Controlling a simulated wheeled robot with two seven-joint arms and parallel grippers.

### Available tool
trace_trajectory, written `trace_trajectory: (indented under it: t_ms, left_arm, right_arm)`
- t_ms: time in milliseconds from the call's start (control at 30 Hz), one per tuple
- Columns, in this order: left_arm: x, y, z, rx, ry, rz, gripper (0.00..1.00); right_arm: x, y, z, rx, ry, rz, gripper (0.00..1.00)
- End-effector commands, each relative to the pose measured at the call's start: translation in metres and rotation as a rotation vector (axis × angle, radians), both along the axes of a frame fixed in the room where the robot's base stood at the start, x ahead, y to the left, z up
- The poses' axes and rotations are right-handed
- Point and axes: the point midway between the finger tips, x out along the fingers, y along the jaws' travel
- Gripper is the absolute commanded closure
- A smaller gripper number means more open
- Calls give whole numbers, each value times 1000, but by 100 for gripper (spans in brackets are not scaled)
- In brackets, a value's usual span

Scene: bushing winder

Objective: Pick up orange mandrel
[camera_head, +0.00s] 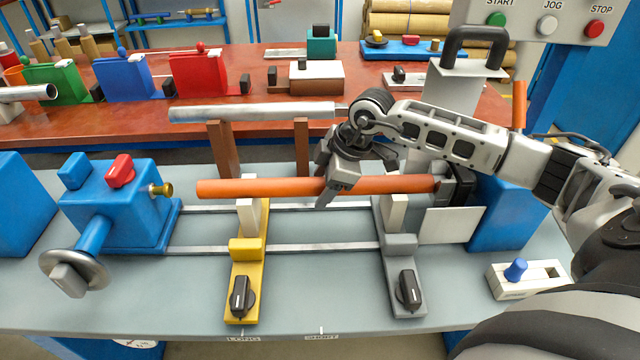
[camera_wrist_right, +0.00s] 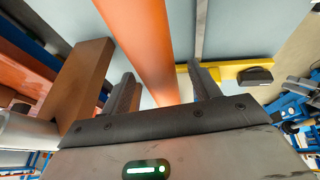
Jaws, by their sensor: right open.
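The orange mandrel (camera_head: 250,188) lies level across the winder, over the yellow support (camera_head: 247,250) and the grey support (camera_head: 400,245), with its right end at the dark chuck (camera_head: 460,188). My right gripper (camera_head: 333,186) is at the mandrel between the two supports and hides a short stretch of it. In the right wrist view, the orange mandrel (camera_wrist_right: 145,40) runs between the two spread fingers of my right gripper (camera_wrist_right: 162,75), which is open. Contact with the fingers cannot be told. My left gripper is out of view.
A grey bar (camera_head: 250,112) rests on brown posts (camera_head: 302,148) just behind the mandrel. A blue tailstock (camera_head: 115,205) with a handwheel stands at left. A control box (camera_head: 545,22) hangs at upper right. The grey bench front is mostly clear.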

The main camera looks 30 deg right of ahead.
Motion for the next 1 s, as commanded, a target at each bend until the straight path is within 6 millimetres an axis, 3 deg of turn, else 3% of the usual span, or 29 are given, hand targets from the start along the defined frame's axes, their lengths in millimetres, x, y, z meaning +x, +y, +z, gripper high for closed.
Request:
trace_trajectory:
  t_ms: [100, 133, 333, 733, 1000]
  left_arm:
    - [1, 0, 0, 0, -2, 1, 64]
    - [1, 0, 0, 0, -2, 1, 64]
    - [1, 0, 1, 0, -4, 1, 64]
    - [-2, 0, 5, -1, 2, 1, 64]
    - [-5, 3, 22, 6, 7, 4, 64]
  right_arm:
    - [0, 0, 0, 0, 0, 0, 39]
    - [0, 0, 0, 0, 0, 0, 44]
    - [0, 0, 0, 0, 0, 0, 100]
    - [1, 0, 8, 2, -7, -1, 100]
    - [2, 0, 40, 2, -8, -1, 100]
